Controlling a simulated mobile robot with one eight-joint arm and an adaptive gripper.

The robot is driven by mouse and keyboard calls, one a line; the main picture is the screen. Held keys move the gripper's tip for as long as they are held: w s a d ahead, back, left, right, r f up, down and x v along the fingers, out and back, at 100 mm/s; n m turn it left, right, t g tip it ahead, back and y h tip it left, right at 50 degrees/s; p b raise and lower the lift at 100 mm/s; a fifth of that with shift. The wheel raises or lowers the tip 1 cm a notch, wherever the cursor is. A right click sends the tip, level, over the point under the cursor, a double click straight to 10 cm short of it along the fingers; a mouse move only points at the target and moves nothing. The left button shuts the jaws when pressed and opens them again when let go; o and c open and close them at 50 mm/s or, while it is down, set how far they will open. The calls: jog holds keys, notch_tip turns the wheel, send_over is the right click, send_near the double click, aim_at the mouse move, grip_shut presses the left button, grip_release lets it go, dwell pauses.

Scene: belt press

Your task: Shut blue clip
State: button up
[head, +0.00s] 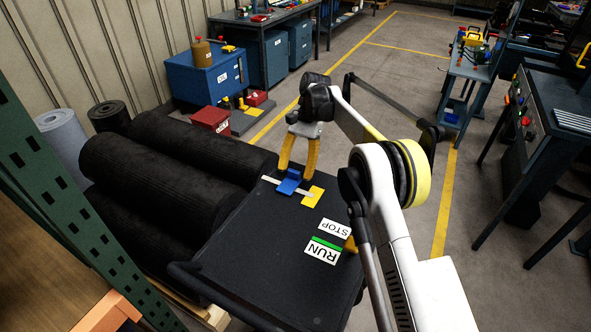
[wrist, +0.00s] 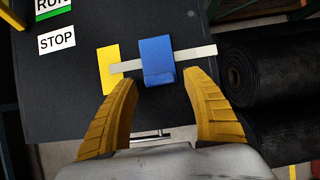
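The blue clip (head: 289,182) sits on a pale strip (head: 269,180) on the black work surface, next to a yellow plate (head: 313,197). In the wrist view the blue clip (wrist: 158,61) lies across the strip (wrist: 197,52), just right of the yellow plate (wrist: 108,68). My gripper (head: 296,168) points down at the clip with its yellow fingers apart. In the wrist view my gripper (wrist: 164,82) has one fingertip on each side of the clip's near end, with gaps visible. I cannot tell its exact height above the surface.
STOP (head: 334,229) and RUN (head: 322,251) labels lie on the black surface (head: 245,262), with a green strip between them. Large black rolls (head: 150,185) are stacked along the left. A green rack post (head: 60,190) stands at the near left.

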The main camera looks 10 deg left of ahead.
notch_tip(320, 180, up, 10)
dwell(0.6)
jog(key=s+d+r+t+b, duration=0.2)
jog(key=s+d+r+t, duration=0.1)
jog(key=d+r, duration=0.5)
jog(key=s+d+r+n+t+b, duration=0.2)
jog(key=s+d+t, duration=0.2)
jog(key=s+d, duration=0.45)
jog(key=s+d+f+t+b, duration=0.1)
jog(key=s+d+f, duration=0.2)
jog(key=s, duration=0.4)
jog(key=s+d+f+n+t+h+b, duration=0.1)
jog(key=s+d+f+t, duration=0.1)
jog(key=s+f, duration=0.4)
jog(key=s+d+f+n+t+h+b, duration=0.1)
jog(key=s+d+f+t, duration=0.1)
jog(key=s+d+f, duration=0.2)
jog(key=s, duration=0.3)
jog(key=shift+s+d+f+b, duration=0.25)
jog(key=shift+s+b, duration=0.05)
jog(key=shift+b, duration=0.05)
